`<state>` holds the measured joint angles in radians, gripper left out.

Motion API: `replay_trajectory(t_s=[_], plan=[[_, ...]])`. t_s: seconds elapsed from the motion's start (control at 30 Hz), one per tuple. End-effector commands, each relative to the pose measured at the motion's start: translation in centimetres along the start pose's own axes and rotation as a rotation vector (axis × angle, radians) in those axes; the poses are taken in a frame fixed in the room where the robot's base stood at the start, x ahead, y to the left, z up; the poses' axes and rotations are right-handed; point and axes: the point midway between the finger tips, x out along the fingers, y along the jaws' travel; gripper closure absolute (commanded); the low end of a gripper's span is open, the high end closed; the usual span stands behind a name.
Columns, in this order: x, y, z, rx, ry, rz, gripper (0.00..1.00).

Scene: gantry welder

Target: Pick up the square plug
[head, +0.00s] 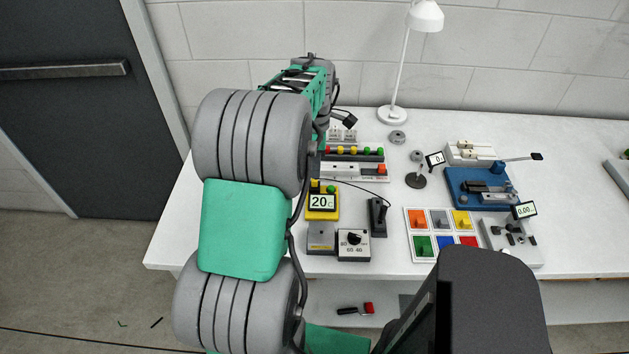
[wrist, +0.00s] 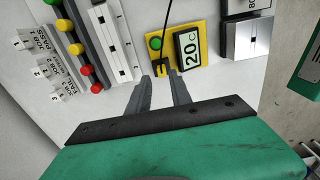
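I cannot tell for sure which piece is the square plug. Several small dark pieces (head: 510,239) lie on a grey board (head: 525,256) at the right of the bench in the head view, too small to tell their shapes. My gripper (wrist: 160,79) is open and empty in the wrist view. Its fingers point toward a yellow unit (wrist: 184,58) reading 20 C, with a green button and a black forked cable end. In the head view my arm hides the gripper. The yellow unit also shows there (head: 322,214), far left of the small pieces.
A tray of coloured squares (head: 408,218), a blue fixture (head: 462,186) and a black-based stand (head: 416,180) are on the white bench. A lamp (head: 393,114) stands at the back. A row of coloured buttons (wrist: 78,48) is left of the fingers.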

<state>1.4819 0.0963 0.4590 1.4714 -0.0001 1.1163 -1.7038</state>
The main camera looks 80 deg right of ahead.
Motion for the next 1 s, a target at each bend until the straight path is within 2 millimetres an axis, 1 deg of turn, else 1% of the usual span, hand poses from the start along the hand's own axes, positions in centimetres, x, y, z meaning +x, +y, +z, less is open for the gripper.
replay_trajectory(t_s=[0.13,0.2,0.3,0.5,0.8,1.0], plan=[[2.4,-0.5,-0.3,0.001,0.001,-0.005,0.75],[3.6,-0.4,-0.3,0.001,0.0,-0.003,0.75],[4.5,-0.3,-0.3,0.001,0.0,0.0,0.75],[4.5,-0.3,-0.3,0.001,0.0,0.001,0.75],[4.5,-0.3,-0.3,0.001,0.0,0.001,1.0],[4.5,-0.3,-0.3,0.001,0.0,0.001,1.0]])
